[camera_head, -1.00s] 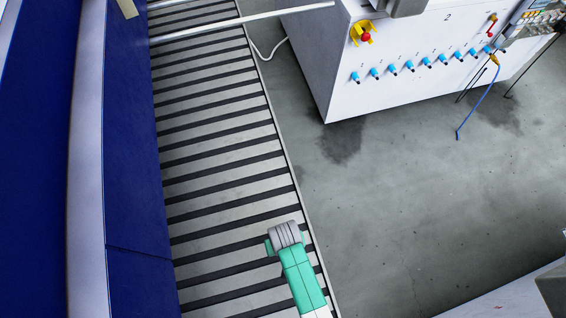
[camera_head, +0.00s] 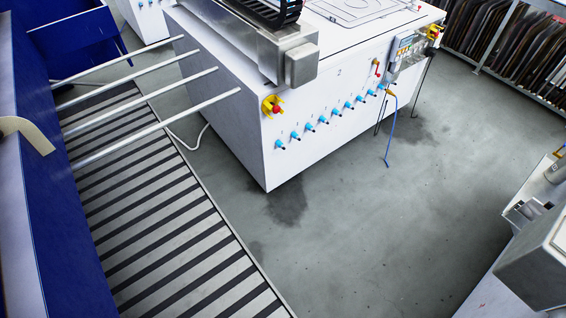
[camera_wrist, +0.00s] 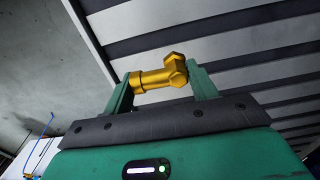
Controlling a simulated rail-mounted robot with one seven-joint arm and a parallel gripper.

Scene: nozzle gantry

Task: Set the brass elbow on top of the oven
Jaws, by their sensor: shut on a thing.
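The brass elbow (camera_wrist: 160,76) shows in the wrist view, gold coloured with a hexagonal end at the right. My gripper (camera_wrist: 162,84) is shut on it, with one green finger at each end of the elbow. The slatted surface and grey floor lie beyond it in that view. My gripper and the elbow are not in the head view. Nothing in view is clearly marked as the oven, so I cannot tell which machine it is. A large white cabinet (camera_head: 335,140) stands at the centre back, with blue-tipped fittings along its front and a flat top.
A roller conveyor (camera_head: 185,245) runs along the left, crossed by pale bars (camera_head: 160,127) near the white cabinet. A blue machine (camera_head: 60,240) borders it. A grey metal block (camera_head: 290,50) overhangs the cabinet. A grey machine (camera_head: 540,255) is at the right edge. Open floor (camera_head: 390,240) lies between.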

